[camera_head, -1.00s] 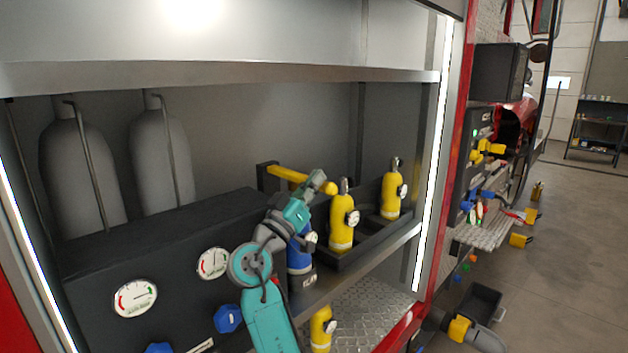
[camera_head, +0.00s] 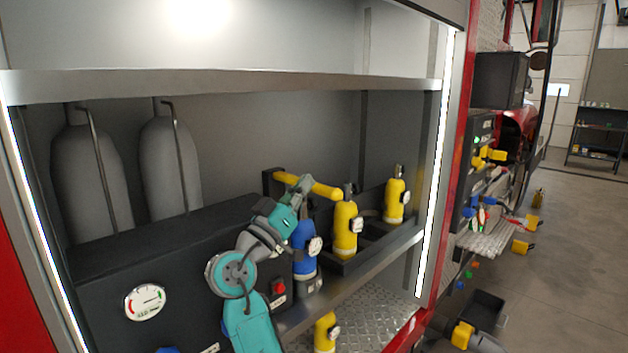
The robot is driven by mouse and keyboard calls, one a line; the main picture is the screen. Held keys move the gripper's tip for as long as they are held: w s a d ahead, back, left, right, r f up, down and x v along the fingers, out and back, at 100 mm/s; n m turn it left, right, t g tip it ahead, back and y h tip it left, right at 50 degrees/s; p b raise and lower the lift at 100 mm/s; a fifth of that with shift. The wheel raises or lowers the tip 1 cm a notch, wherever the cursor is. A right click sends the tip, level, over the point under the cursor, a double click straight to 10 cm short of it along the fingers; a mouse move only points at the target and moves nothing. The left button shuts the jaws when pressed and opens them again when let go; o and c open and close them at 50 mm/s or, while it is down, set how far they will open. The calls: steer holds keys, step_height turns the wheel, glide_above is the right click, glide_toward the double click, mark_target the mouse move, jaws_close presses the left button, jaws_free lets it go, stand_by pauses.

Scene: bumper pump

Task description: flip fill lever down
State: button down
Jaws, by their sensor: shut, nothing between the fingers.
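The fill lever appears to be the yellow bar (camera_head: 324,189) in the truck's compartment. It runs nearly level from a dark bracket at its left to a rounded right end, tilted slightly down. My gripper (camera_head: 304,184) is at the tip of my teal and grey arm. It is shut and empty, in front of the middle of the bar and overlapping it in the view. I cannot tell whether it touches the bar.
A blue bottle (camera_head: 304,248) stands just right of my arm. Two yellow bottles (camera_head: 345,230) (camera_head: 395,200) stand in a dark rack at the right. A gauge (camera_head: 145,302) and a red switch (camera_head: 278,289) are on the dark panel. A shelf (camera_head: 230,86) spans above.

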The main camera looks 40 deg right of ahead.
steer(key=shift+w+v, duration=0.1)
steer(key=shift+v, duration=1.15)
steer(key=shift+w+v, duration=0.15)
steer(key=shift+v, duration=1.1)
